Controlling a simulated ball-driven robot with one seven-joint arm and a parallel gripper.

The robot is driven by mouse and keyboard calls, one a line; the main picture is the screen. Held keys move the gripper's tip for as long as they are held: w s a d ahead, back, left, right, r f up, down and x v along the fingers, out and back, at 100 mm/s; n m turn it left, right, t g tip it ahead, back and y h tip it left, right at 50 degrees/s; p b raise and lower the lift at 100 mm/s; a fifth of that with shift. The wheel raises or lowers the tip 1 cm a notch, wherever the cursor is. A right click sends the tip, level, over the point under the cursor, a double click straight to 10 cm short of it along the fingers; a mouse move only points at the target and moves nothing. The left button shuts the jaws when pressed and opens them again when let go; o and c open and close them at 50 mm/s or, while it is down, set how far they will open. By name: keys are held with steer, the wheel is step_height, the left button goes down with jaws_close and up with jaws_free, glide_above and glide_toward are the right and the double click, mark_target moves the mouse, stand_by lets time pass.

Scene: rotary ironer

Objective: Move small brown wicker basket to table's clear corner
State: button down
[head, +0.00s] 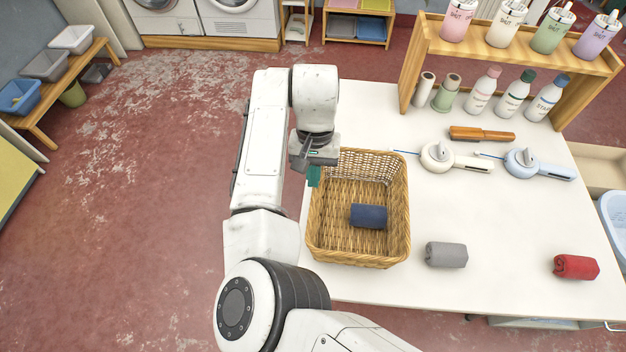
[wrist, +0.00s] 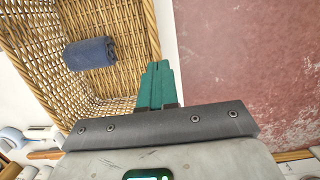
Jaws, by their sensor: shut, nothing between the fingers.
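The brown wicker basket (head: 393,230) stands upright on the white table (head: 500,215), at its left edge in the head view. A rolled dark blue cloth (head: 368,216) lies inside it. My gripper (head: 314,178) is at the basket's upper left rim, with its teal fingers pointing down. In the wrist view the basket (wrist: 117,52) fills the left half, with the blue cloth (wrist: 90,53) in it. My shut, empty fingers (wrist: 157,85) show at the basket's rim there. I cannot tell whether they touch the rim.
A grey roll (head: 446,254) and a red roll (head: 576,266) lie right of the basket. Two corded appliances (head: 455,160) (head: 540,164), a brown brush (head: 482,134) and a bottle shelf (head: 500,62) stand farther back.

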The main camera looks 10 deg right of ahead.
steer(key=shift+s+a+r, duration=0.1)
steer(key=shift+s+a, duration=0.15)
steer(key=shift+s, duration=0.4)
steer(key=shift+s+p, duration=0.25)
steer(key=shift+p, duration=0.1)
steer(key=shift+f, duration=0.95)
